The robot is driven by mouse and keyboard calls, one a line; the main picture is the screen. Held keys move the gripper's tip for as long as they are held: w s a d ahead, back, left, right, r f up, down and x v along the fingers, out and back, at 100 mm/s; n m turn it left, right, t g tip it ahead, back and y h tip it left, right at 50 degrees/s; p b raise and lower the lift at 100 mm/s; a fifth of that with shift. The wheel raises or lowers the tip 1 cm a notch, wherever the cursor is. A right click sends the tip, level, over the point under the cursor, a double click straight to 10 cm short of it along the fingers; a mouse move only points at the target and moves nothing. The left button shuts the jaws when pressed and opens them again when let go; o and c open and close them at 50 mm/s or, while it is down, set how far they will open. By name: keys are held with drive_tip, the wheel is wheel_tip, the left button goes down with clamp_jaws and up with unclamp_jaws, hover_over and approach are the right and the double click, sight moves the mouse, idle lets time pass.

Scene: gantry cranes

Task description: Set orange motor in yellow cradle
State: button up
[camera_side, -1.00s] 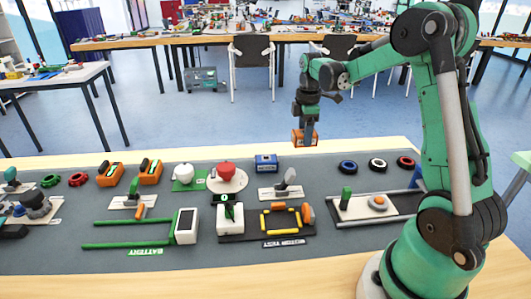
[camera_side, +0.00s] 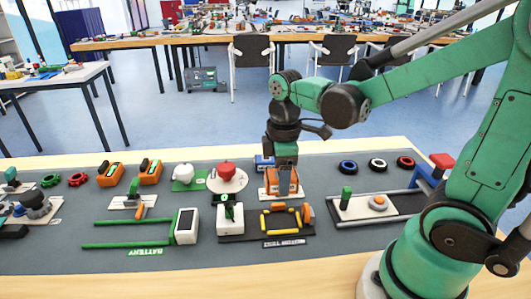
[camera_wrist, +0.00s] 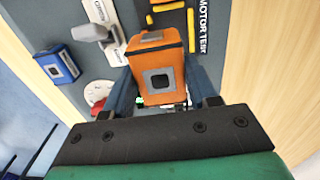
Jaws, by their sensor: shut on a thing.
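The orange motor (camera_side: 282,185) is a boxy orange block with a grey square panel and dark hole on its face. My gripper (camera_side: 285,174) is shut on it, pointing down. In the wrist view the motor (camera_wrist: 158,65) sits between the two fingers. The yellow cradle (camera_side: 284,230) is made of yellow bars on a dark base by the motor test label. In the side view the cradle is just in front of the motor. The wrist view shows some yellow bars (camera_wrist: 190,30) past the motor. How high the motor is held is hard to tell.
A grey lever on a white plate (camera_wrist: 92,32) is close beside the motor. A blue box (camera_wrist: 57,64) and a red knob on a round base (camera_side: 227,180) stand near. Orange pieces (camera_side: 306,212) edge the cradle.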

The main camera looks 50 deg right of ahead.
drive_tip(key=shift+s+a+f, duration=0.25)
drive_tip(key=shift+s+a, duration=0.3)
drive_tip(key=shift+a, duration=0.1)
hover_over(280, 222)
drive_tip(key=shift+s+f, duration=0.1)
drive_tip(key=shift+f, duration=2.75)
drive_tip(key=shift+f, duration=0.7)
drive_tip(key=o, duration=1.3)
drive_tip(key=shift+c, duration=0.2)
drive_tip(key=shift+r, duration=3.5)
